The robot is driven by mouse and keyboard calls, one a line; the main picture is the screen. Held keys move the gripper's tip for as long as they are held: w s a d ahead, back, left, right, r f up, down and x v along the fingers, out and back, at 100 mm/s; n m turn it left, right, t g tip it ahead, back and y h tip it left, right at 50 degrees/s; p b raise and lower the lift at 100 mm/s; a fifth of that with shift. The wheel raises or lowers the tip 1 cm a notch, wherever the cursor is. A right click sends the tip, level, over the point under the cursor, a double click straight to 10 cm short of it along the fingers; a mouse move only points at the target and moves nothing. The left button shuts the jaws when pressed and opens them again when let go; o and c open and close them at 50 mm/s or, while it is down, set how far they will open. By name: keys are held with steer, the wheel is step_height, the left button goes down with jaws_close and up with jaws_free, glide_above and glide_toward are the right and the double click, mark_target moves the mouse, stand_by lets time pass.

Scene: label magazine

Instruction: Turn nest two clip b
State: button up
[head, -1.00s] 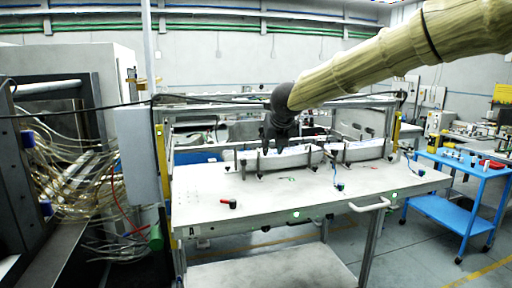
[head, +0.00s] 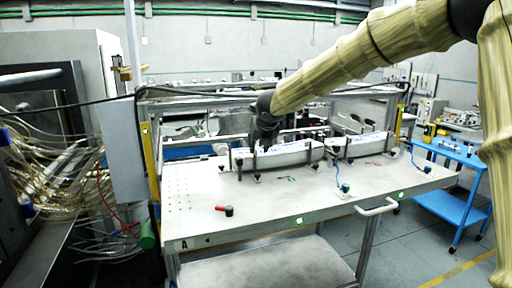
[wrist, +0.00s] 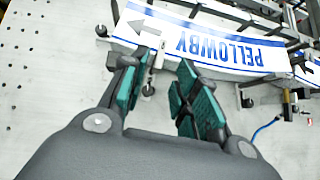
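Two curved white panels with blue lettering lie in nests along the back of the white table: a left panel (head: 290,158) and a right panel (head: 358,149). Dark upright clips stand at the panels, one of them a clip (head: 239,168) at the left panel's left end. My gripper (head: 258,146) is over the left end of the left panel. In the wrist view my gripper (wrist: 163,62) is open, its teal pads apart. The PELLOWBY panel (wrist: 225,44) lies beyond the fingertips. A black knob with a grey stem (wrist: 148,90) shows between the fingers; I see no grip on it.
A red-handled part (head: 225,210) lies on the table (head: 300,200), whose front is mostly clear. A blue cart (head: 465,205) stands at the right. A cabinet with loose tubes (head: 50,170) is at the left. A frame rail runs behind the panels.

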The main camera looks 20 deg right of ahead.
steer(key=shift+p+x, duration=0.5)
steer(key=shift+x, duration=1.5)
steer(key=shift+a, duration=0.1)
jaws_close()
